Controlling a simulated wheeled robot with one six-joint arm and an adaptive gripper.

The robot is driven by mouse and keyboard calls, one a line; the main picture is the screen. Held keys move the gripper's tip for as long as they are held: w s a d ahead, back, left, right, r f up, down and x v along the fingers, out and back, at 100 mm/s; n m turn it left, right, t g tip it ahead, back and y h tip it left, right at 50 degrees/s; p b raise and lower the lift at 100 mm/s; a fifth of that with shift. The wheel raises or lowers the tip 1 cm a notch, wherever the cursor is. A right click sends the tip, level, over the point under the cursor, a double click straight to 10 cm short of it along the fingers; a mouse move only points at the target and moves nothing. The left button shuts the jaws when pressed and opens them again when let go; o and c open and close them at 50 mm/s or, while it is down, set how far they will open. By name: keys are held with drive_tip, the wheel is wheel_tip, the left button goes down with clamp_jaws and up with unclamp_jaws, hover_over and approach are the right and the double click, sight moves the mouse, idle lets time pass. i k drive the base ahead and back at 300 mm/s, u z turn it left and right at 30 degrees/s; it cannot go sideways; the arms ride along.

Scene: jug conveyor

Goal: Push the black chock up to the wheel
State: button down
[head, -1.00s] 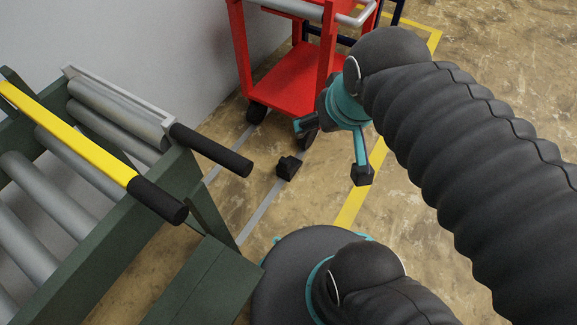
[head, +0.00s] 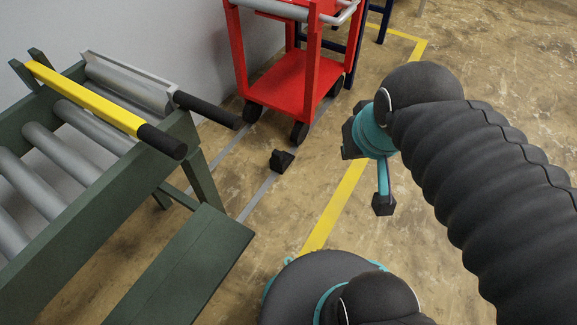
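The small black chock (head: 282,160) sits on the floor on a grey line, left of my gripper. The nearest black wheel (head: 299,132) of the red cart (head: 283,86) is just beyond it, slightly to the right. A narrow gap of floor shows between chock and wheel. My gripper (head: 367,178) has teal and black fingers spread apart. It is open and empty, to the right of the chock, and does not touch it. Its height above the floor is hard to tell.
At the left stands a green roller conveyor (head: 100,205) with a yellow bar (head: 85,97) and black-ended handles. A green ledge (head: 180,270) juts out toward the front. A yellow floor line (head: 335,210) runs beneath my gripper. Open floor lies to the right.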

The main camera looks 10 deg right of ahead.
sight(279, 161)
drive_tip(key=z, duration=0.7)
drive_tip(key=i, duration=0.4)
drive_tip(key=u, duration=1.2)
